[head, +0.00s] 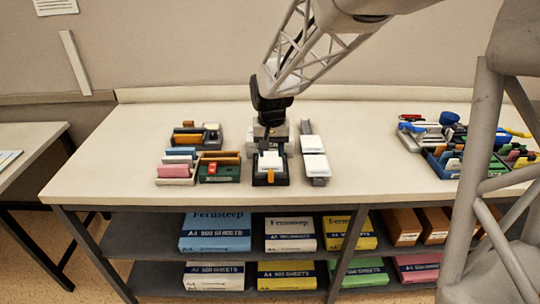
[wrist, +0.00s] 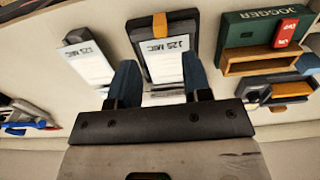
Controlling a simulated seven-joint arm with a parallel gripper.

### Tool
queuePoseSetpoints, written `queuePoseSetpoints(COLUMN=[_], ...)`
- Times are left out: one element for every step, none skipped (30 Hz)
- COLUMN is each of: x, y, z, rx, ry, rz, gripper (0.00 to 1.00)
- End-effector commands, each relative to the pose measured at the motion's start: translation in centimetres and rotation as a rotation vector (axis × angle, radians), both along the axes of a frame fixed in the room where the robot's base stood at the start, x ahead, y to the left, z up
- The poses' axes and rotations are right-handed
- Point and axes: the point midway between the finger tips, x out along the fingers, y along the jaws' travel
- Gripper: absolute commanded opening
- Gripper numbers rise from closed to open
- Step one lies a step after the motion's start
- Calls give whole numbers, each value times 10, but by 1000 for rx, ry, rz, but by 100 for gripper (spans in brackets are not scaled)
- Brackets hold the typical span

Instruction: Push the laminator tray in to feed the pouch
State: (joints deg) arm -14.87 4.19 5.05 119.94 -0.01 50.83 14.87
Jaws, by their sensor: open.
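A dark tray (head: 258,178) with an orange tab (head: 270,177) at its near end sits at the table's middle; I take it for the laminator tray. A white pouch labelled "125 MIC" (head: 270,160) lies on it. The tray (wrist: 197,30), its tab and the pouch (wrist: 166,60) also show in the wrist view. My gripper (wrist: 160,65) is open, its two blue fingers over the pouch's far end with nothing clearly held between them. In the head view my gripper (head: 271,140) hides much of what stands behind the tray, including any laminator body.
Right of the tray is a grey rail (head: 319,181) with white pieces. Left are a green jogger box (head: 228,174), a pink-and-white block (head: 176,172) and a dark organiser (head: 213,142). Crowded desk trays (head: 440,160) stand at the right. The table between is clear.

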Motion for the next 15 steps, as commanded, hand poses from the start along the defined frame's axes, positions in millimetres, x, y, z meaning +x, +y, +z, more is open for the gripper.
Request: queuePoseSetpoints(x=[1,1,1,1,1,1,1,1,1,1,1,1,1,1,1], y=[1,1,1,1,1,0,0,0,0,0,0,0,0,0,0], z=[0,0,0,0,0,0,0,0,0,0,-1,-1,-2,-3,-4], rx=[0,0,0,0,0,0,0,0,0,0,0,0,0,0,0], ry=[0,0,0,0,0,0,0,0,0,0,0,0,0,0,0], rz=[0,0,0,0,0,0,0,0,0,0,0,0,0,0,0], gripper=[45,45,45,45,45,45,45,45,45,45,45,45,45,45,45])
